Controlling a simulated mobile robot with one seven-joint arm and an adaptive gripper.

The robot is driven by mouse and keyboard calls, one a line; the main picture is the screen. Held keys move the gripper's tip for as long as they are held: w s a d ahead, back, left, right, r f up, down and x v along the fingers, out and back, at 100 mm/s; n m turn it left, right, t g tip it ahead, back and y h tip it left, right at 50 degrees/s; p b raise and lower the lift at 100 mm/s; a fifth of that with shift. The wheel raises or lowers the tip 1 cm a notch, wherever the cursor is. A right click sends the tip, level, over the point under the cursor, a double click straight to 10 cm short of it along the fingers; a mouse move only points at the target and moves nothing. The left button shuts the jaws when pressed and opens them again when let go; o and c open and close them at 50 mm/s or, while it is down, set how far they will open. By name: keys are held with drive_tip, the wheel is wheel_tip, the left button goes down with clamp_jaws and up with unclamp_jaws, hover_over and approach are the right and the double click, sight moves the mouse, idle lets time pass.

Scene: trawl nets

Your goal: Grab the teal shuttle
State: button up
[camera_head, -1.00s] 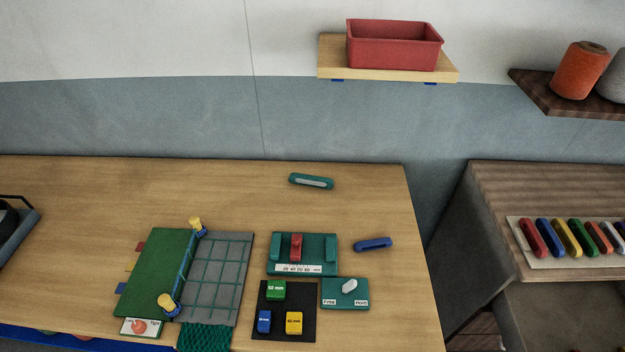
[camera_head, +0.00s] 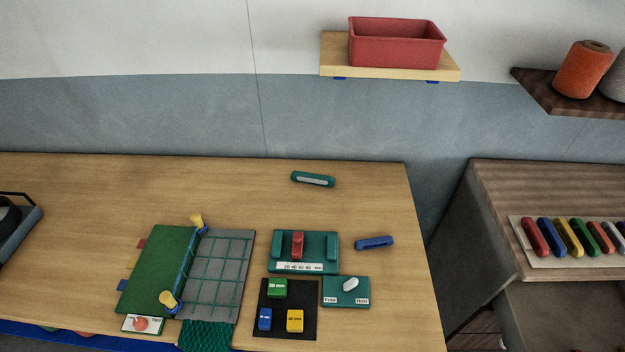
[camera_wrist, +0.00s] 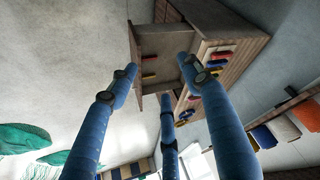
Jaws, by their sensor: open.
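The teal shuttle (camera_head: 313,179) lies alone on the wooden table (camera_head: 130,205), near its back edge and behind the teal gauge board. It is slim with a pale middle strip and lies nearly crosswise, its right end a little nearer. My gripper (camera_wrist: 160,77) shows only in the wrist view. Its blue fingers are spread apart with nothing between them. The teal shuttle does not show in the wrist view, and I cannot tell how far my gripper is from it.
A blue shuttle (camera_head: 374,243) lies right of the gauge board (camera_head: 304,266). A red bin (camera_head: 397,45) sits on a wall shelf. Table around the teal shuttle is clear.

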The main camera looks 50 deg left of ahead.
drive_tip(key=w+a+r+m+g+y+p, duration=0.1)
drive_tip(key=w+a+r, duration=0.3)
drive_tip(key=w+a, duration=1.05)
drive_tip(key=w+a+f+m, duration=0.1)
drive_tip(key=w+a, duration=0.5)
drive_tip(key=a, duration=0.3)
drive_tip(key=m+g+p, duration=0.1)
drive_tip(key=m+g, duration=0.3)
drive_tip(key=m, duration=0.2)
hover_over(312, 176)
drive_tip(key=s+d, duration=0.2)
drive_tip(key=f, duration=2.9)
drive_tip(key=shift+s+f, duration=0.2)
drive_tip(key=shift+f, duration=0.2)
drive_tip(key=shift+w+a+f+m+g+h, duration=0.15)
drive_tip(key=shift+w+a+f+m+h, duration=0.1)
drive_tip(key=shift+w+a+f+m, duration=0.4)
drive_tip(key=shift+w+a+f+m+g+h, duration=0.25)
drive_tip(key=shift+w+m, duration=0.3)
drive_tip(key=shift+m, duration=0.3)
